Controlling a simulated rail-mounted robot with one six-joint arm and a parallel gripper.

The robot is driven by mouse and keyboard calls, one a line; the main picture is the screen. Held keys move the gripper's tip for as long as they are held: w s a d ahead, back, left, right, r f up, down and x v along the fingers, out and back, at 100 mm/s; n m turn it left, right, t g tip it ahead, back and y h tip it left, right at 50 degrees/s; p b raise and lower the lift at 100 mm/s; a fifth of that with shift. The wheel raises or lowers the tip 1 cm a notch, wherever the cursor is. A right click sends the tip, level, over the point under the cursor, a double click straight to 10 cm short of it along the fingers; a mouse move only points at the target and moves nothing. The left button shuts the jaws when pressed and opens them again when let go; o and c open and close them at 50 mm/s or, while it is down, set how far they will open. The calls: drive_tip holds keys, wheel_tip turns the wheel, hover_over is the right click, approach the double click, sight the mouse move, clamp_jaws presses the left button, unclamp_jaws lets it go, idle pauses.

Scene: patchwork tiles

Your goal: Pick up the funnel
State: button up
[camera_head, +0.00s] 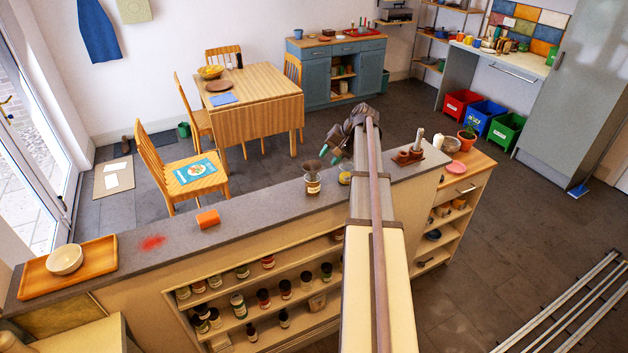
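A small dark brown funnel (312,167) sits on the grey counter top, over the mouth of a jar with a pale label (313,186). My gripper (330,156) is just to the right of the funnel and a little higher in the picture. Its two green-tipped fingers are apart, with nothing seen between them. The fingers point down and to the left. I cannot tell the exact gap between the fingertips and the funnel, but they do not appear to touch it.
A yellow-topped jar (345,178) stands beside my arm. A wooden holder (407,157) stands right. The grey counter (255,204) is clear between block and funnel.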

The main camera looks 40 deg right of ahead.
sight(313, 173)
drive_tip(key=b+x, duration=0.4)
drive_tip(key=x, duration=0.1)
drive_tip(key=shift+f+b, duration=0.15)
drive_tip(key=shift+b, duration=0.15)
drive_tip(key=shift+c, duration=0.2)
clamp_jaws()
